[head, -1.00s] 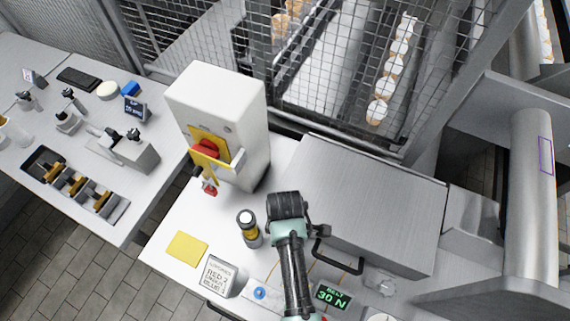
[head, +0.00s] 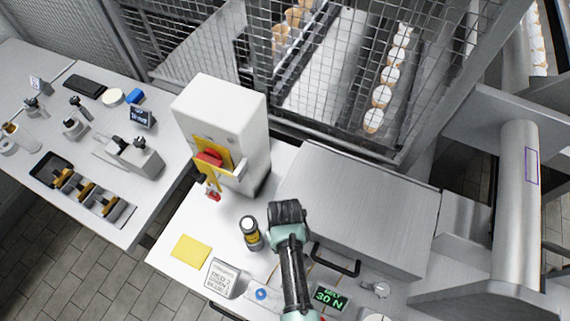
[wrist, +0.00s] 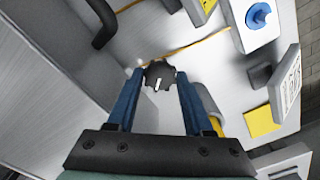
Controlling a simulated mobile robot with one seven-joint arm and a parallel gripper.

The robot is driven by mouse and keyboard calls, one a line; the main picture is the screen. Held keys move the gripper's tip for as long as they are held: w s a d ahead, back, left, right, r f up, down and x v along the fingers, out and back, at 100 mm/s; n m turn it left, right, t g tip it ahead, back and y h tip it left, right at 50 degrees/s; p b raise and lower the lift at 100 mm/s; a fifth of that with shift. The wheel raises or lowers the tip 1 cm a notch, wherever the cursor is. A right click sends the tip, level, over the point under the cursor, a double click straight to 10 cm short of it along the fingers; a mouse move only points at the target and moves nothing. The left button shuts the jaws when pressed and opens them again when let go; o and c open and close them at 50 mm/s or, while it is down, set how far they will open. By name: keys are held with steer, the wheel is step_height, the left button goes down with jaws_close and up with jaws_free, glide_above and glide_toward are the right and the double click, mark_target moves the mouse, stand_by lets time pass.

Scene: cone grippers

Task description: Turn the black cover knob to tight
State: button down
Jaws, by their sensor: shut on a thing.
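The black cover knob (wrist: 159,75) shows in the wrist view as a lobed knob with a white pointer mark. My gripper (wrist: 160,82) has its two blue fingers on either side of it and is shut on it. Any tight marking beside the knob cannot be made out. In the head view my wrist hides the knob and the fingertips. The brushed steel cover (head: 365,205) with a black bar handle (head: 336,262) is right of my arm; the handle also shows in the wrist view (wrist: 104,22).
A white cabinet (head: 235,125) with a red switch on yellow stands behind left. A yellow-and-black cylinder (head: 250,234) stands close left of my wrist. A sign block (head: 222,279), yellow pad (head: 190,251), blue button (head: 261,294) and "30 N" display (head: 328,298) are nearby. Mesh fencing is behind.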

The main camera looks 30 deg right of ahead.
steer(key=m+p, duration=0.1)
steer(key=m, duration=0.2)
steer(key=shift+r+m, duration=0.1)
steer(key=shift+m, duration=0.3)
steer(key=shift+m+p, duration=0.35)
steer(key=shift+m, duration=1.65)
steer(key=shift+c, duration=1.5)
jaws_free()
step_height(320, 180, up, 13)
